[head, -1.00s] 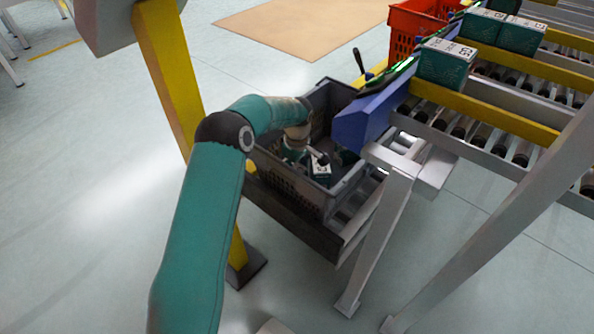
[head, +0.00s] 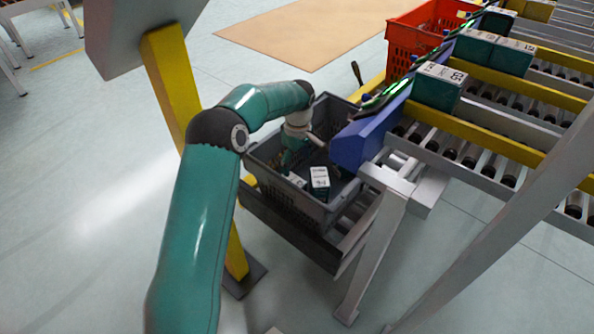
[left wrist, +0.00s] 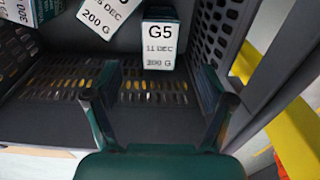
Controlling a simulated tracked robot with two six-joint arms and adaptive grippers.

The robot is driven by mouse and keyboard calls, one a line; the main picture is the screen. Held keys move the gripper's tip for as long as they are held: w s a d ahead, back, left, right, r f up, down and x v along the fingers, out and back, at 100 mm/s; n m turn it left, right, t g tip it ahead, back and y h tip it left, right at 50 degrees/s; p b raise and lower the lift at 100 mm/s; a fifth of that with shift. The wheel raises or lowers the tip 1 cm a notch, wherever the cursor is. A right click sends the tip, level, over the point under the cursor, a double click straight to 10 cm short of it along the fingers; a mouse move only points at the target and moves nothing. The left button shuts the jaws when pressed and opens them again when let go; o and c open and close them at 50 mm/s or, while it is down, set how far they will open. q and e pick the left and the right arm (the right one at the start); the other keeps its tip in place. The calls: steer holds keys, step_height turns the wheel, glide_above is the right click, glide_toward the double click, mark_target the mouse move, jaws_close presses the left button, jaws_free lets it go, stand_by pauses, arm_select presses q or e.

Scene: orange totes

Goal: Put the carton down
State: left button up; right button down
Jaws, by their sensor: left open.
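A carton (left wrist: 160,40) with a white face marked G5 stands in the grey tote (left wrist: 60,122) in the left wrist view, ahead of my left gripper (left wrist: 160,97). The jaws are open and empty, with clear space between them and the carton. In the head view, my left gripper (head: 291,158) is over the grey tote (head: 284,198), beside a white-topped, dark green carton (head: 319,182) inside it. Two more cartons (left wrist: 100,18) (left wrist: 14,40) show partly at the upper left of the wrist view. My right gripper is not in view.
A blue conveyor end (head: 352,145) borders the tote on the right. Several cartons, one (head: 438,86) nearest, are on the roller conveyor (head: 480,165). A red crate (head: 412,38) stands behind. A yellow post (head: 166,75) is on the left.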

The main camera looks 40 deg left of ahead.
arm_select(q)
steer(key=shift+d+r+p, duration=0.1)
steer(key=shift+r+p, duration=0.2)
steer(key=shift+r, duration=1.25)
